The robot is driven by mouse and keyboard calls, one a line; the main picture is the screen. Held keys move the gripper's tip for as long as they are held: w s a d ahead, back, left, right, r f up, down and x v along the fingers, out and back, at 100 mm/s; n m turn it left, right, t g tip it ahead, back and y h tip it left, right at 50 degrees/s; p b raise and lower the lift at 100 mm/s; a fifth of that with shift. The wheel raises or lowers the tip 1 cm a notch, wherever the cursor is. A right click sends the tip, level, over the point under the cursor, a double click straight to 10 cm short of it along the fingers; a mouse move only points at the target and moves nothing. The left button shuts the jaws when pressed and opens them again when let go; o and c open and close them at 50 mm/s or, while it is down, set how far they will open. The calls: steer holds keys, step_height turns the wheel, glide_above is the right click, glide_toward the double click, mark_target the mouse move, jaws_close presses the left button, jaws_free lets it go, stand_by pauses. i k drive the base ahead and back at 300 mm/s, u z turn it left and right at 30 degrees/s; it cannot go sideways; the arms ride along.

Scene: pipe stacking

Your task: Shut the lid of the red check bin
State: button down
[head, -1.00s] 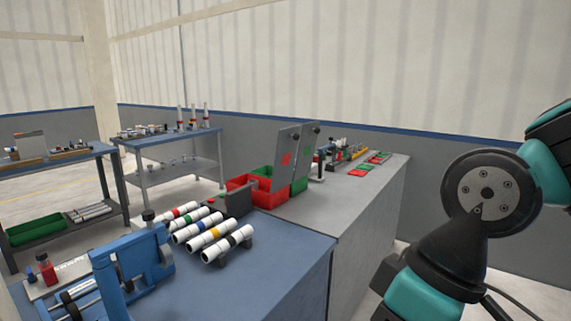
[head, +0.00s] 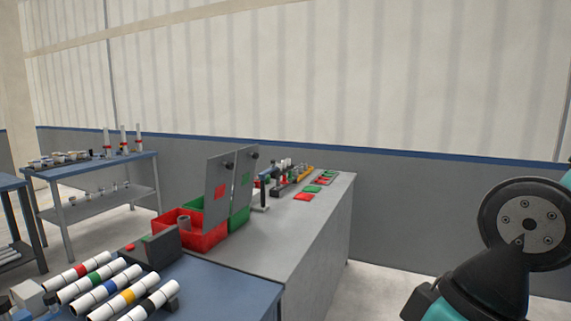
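The red check bin (head: 203,240) stands on the grey counter, left of centre in the head view. Its lid, a grey panel (head: 218,195) with a red square and a dark knob, stands upright, so the bin is open. A grey, pipe-like piece (head: 184,224) shows inside the bin. A green bin (head: 239,219) stands right behind it, with its own grey lid (head: 245,177) also upright. My arm shows at the right edge, well apart from the bins. My gripper is out of view.
A blue bench (head: 235,285) in front holds a rack of banded white pipes (head: 119,292) and a dark grey block (head: 162,247). Red and green pads (head: 304,197) lie farther along the counter (head: 310,225). Open floor (head: 385,290) lies right of the counter. A shelf table (head: 100,175) stands at the back left.

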mark_target(219, 169)
steer(key=z, duration=0.3)
steer(key=i, duration=1.35)
steer(key=u, duration=0.6)
